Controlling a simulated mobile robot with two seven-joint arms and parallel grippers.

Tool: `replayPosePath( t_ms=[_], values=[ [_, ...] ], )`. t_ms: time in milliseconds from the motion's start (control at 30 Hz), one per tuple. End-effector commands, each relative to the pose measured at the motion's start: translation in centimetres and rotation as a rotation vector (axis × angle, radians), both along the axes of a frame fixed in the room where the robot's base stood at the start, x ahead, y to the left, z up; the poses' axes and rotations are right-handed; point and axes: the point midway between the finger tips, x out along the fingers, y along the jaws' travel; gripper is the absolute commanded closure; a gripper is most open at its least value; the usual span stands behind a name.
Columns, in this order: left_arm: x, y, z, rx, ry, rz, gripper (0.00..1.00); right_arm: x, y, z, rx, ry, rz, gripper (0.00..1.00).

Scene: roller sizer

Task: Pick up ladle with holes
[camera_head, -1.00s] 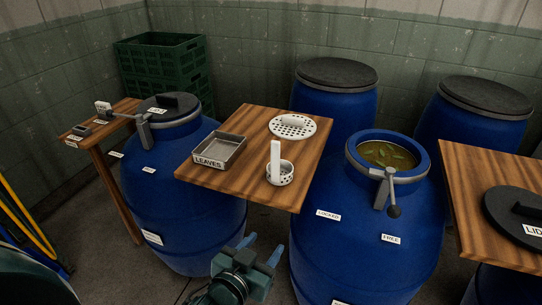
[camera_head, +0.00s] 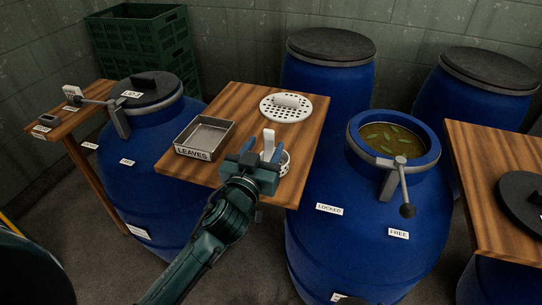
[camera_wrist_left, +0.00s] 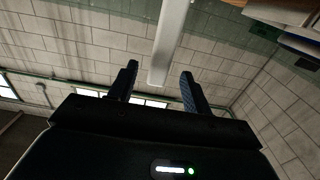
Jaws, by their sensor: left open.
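The white ladle with holes stands on the wooden table (camera_head: 240,100), its flat handle (camera_head: 268,141) upright. Its round perforated bowl (camera_head: 285,163) is partly hidden behind my left gripper (camera_head: 262,153). The left gripper is open, with its fingers up at the near side of the handle. In the left wrist view the pale handle (camera_wrist_left: 171,40) runs down from the top edge, its lower end between the fingertips (camera_wrist_left: 158,82). I cannot tell whether the fingers touch it. My right gripper is not in view.
A metal tray labelled LEAVES (camera_head: 206,136) sits left of the gripper. A white perforated disc (camera_head: 286,107) lies behind. An open blue barrel (camera_head: 367,228) with leaves in liquid stands right of the table, a lidded barrel (camera_head: 150,185) left. Green crates (camera_head: 140,45) stand behind.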

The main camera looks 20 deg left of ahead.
Motion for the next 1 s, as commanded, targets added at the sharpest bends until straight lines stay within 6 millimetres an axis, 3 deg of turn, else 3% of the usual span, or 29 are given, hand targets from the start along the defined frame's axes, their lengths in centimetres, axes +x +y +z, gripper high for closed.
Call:
replayPosePath(
  t_ms=[167, 400, 733, 1000],
  values=[
    [1.4, -0.1, 0.1, 0.002, -0.001, -0.001, 0.51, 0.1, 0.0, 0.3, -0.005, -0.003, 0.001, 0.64],
    [4.9, -0.3, -0.1, 0.002, 0.0, -0.001, 0.51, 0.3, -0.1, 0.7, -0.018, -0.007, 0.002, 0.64],
    [5.6, -0.3, -0.3, 0.0, 0.001, -0.001, 0.51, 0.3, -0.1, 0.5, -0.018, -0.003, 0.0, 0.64],
    [5.5, -0.3, -0.3, 0.0, 0.001, -0.001, 0.73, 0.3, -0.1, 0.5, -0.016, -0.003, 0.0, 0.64]
  ],
)
